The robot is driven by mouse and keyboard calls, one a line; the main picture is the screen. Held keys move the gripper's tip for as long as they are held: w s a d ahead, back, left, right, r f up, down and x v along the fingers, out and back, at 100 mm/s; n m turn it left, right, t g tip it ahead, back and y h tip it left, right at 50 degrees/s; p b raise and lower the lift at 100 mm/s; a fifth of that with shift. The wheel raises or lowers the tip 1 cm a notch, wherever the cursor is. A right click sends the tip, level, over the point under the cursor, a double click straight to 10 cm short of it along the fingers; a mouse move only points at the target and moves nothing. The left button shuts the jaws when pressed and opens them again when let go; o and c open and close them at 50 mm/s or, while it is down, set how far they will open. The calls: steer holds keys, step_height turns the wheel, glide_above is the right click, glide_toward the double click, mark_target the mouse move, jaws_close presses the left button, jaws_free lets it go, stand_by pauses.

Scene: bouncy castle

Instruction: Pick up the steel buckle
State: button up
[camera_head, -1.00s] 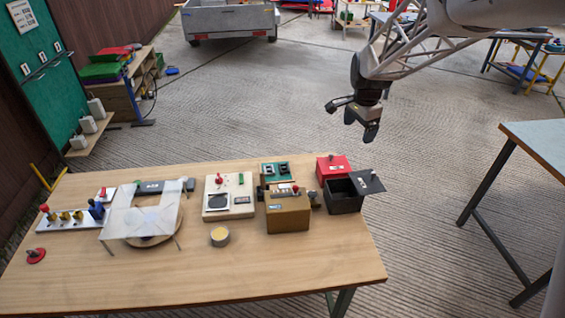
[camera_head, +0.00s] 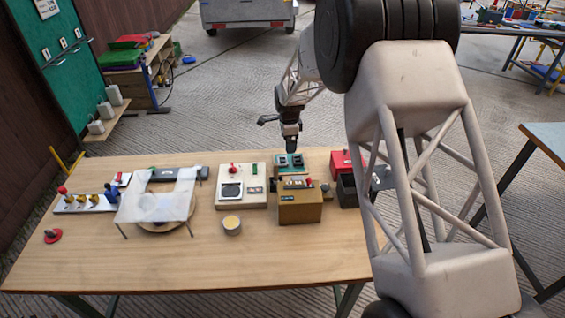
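I cannot pick out the steel buckle for certain; nothing in view shows clearly as one. My gripper (camera_head: 291,147) is over the far edge of the wooden table, just above or behind the green panel (camera_head: 281,172) with two dark fittings. The fingers point down and are seen edge-on, so their gap does not show. A brown box (camera_head: 300,208) with a red knob and small grey parts on top stands in front of the green panel. A small grey piece (camera_head: 326,191) sits beside the brown box.
My arm hides the table's right end and part of the red box (camera_head: 342,162) and black box (camera_head: 347,192). The table's front (camera_head: 200,270) is bare.

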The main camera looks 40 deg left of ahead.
mark_target(282, 163)
steer(key=shift+s+a+f, duration=0.25)
steer(key=shift+a+f, duration=0.25)
steer(key=shift+a, duration=0.05)
steer(key=shift+s+a+f, duration=0.25)
steer(key=shift+a+f, duration=0.2)
steer(key=shift+a, duration=0.1)
steer(key=shift+f, duration=1.25)
steer(key=shift+f, duration=0.1)
steer(key=shift+f, duration=2.5)
